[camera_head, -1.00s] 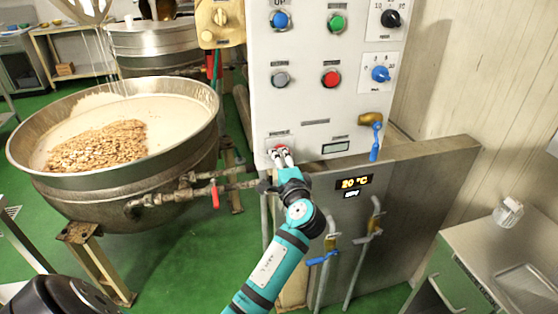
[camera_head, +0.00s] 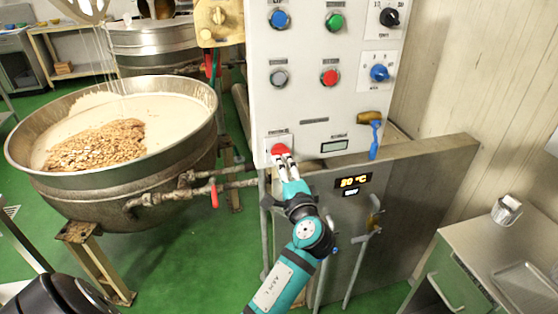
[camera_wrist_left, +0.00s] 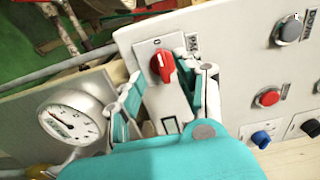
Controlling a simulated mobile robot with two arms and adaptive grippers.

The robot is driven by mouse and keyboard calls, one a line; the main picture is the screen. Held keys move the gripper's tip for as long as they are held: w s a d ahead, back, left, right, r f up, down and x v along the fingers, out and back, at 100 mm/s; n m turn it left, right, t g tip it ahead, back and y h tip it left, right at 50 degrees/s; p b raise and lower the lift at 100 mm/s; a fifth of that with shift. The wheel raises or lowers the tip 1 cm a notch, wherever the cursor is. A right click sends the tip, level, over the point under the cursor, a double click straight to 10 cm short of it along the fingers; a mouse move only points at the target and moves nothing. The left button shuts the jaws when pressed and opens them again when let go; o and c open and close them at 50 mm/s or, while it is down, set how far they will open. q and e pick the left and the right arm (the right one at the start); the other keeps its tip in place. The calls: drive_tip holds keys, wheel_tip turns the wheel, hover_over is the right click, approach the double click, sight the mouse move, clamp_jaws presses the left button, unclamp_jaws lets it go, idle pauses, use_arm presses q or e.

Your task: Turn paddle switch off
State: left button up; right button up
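The paddle switch is a red knob (camera_head: 279,149) on a pale plate at the lower left of the white control panel (camera_head: 318,100). In the left wrist view the red knob (camera_wrist_left: 162,66) shows close up, with its ridge running roughly towards a small mark above it. My left gripper (camera_head: 287,166) is just below and right of the knob in the head view. In the wrist view its fingers (camera_wrist_left: 165,95) are spread apart, one on each side below the knob, the right one very near it. I cannot tell if they touch. My right gripper is out of view.
A red button (camera_head: 330,77) and blue, green and grey buttons sit higher on the panel. A blue-handled valve (camera_head: 374,138) is at its right edge. A large kettle (camera_head: 120,150) of nuts and white mass stands left. A round gauge (camera_wrist_left: 70,118) is near the left finger.

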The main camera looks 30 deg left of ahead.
use_arm(q)
drive_tip(key=v, duration=0.7)
idle(0.3)
